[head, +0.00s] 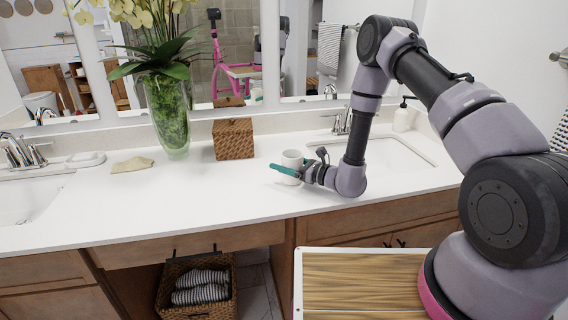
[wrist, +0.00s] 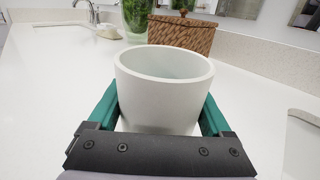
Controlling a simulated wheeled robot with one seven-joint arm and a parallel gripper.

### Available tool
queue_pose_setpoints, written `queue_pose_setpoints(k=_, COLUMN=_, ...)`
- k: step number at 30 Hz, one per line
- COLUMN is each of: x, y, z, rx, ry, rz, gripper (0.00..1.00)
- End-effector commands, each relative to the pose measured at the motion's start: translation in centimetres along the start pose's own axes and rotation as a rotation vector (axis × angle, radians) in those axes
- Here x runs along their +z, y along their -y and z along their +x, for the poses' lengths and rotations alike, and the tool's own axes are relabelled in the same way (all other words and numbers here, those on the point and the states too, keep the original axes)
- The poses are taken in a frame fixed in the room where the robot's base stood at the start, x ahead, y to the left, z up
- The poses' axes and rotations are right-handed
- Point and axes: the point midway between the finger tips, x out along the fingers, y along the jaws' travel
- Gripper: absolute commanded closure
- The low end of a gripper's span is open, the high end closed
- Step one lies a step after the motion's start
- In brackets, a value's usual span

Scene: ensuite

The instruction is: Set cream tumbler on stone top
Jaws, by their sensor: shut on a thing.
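The cream tumbler (head: 291,160) is upright at the white stone top (head: 225,193), just left of the right sink. My gripper (head: 284,172) has its green fingers around it, one on each side. In the wrist view the tumbler (wrist: 163,85) fills the middle, open end up and empty as far as I can see, between the two green fingers of my gripper (wrist: 160,115). The stone top (wrist: 60,85) spreads out around it. The tumbler's base is hidden behind the gripper, so I cannot tell whether it touches the top.
A brown woven box (head: 233,139) stands behind and left of the tumbler, with a glass vase of flowers (head: 166,115) further left. The right sink (head: 385,152) is close. The counter's front left is clear.

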Motion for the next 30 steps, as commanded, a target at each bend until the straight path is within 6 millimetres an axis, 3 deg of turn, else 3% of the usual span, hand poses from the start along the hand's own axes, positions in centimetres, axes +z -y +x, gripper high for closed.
queue_pose_setpoints(k=5, x=-0.2, y=0.0, z=0.0, rx=-0.001, ry=0.001, rz=0.001, gripper=0.85)
queue_pose_setpoints(k=6, x=-0.3, y=0.0, z=0.0, rx=0.000, ry=0.000, rz=0.000, gripper=0.09)
queue_pose_setpoints(k=7, x=-0.3, y=0.0, z=0.0, rx=0.000, ry=0.000, rz=0.000, gripper=0.00)
queue_pose_setpoints(k=17, x=0.1, y=0.0, z=-0.1, rx=0.000, ry=0.000, rz=0.000, gripper=0.00)
queue_pose_setpoints(k=23, x=0.0, y=0.2, z=-3.3, rx=-0.005, ry=-0.002, rz=0.003, gripper=0.00)
queue_pose_setpoints(k=30, x=0.0, y=0.1, z=-8.6, rx=-0.005, ry=-0.002, rz=0.004, gripper=0.00)
